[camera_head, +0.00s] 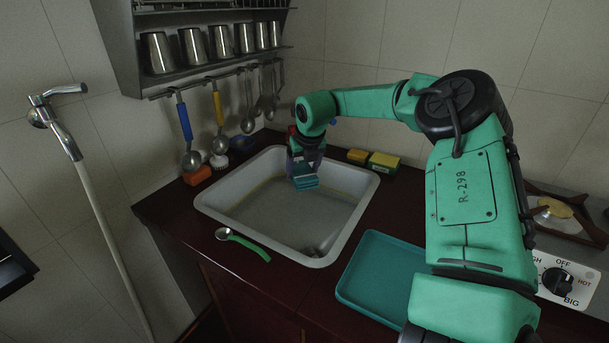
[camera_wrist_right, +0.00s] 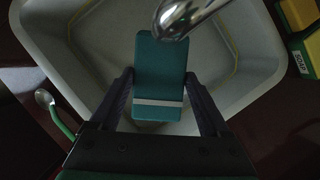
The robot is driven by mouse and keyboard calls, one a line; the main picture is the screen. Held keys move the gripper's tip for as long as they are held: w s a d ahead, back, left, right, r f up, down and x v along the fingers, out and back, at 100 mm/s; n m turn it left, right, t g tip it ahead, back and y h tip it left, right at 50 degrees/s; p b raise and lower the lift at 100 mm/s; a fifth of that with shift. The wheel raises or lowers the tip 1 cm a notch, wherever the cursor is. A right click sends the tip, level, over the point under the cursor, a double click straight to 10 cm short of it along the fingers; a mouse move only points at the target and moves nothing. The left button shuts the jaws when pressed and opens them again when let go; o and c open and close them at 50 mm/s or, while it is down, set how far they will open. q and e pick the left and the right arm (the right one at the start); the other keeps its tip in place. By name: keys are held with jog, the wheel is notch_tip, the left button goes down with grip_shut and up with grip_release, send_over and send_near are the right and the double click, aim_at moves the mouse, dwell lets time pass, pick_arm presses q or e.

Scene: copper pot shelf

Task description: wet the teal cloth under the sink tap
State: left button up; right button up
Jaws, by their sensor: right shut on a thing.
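The teal cloth (camera_head: 306,183) is a folded block with a pale stripe, held over the back part of the sink basin (camera_head: 222,196). My right gripper (camera_head: 304,168) is shut on it. In the right wrist view the cloth (camera_wrist_right: 158,85) sits between the two dark fingers. The chrome tap spout (camera_wrist_right: 188,14) reaches over the far end of the cloth there. I see no water running from it. In the head view my right arm hides most of the tap. My left gripper is not in view.
A green-handled spoon (camera_head: 243,244) lies at the front left of the sink. A teal tray (camera_head: 375,271) lies at its right. Hanging utensils (camera_head: 218,108) and a shelf of metal cups (camera_head: 192,45) are at the back left.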

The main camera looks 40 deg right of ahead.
aim_at(310, 185)
dwell(0.4)
jog(key=shift+s+a+b, duration=0.2)
jog(key=shift+s+a, duration=0.45)
jog(key=shift+s, duration=0.5)
jog(key=shift+s+a+b, duration=0.15)
jog(key=shift+s+a, duration=0.5)
jog(key=shift+s, duration=0.55)
jog(key=shift+s+a+b, duration=0.2)
jog(key=shift+s+a, duration=0.45)
jog(key=shift+s, duration=0.5)
jog(key=shift+r, duration=0.1)
jog(key=s+a+r, duration=0.2)
jog(key=s+r, duration=0.2)
jog(key=shift+s+a+p, duration=0.2)
jog(key=shift+p, duration=0.25)
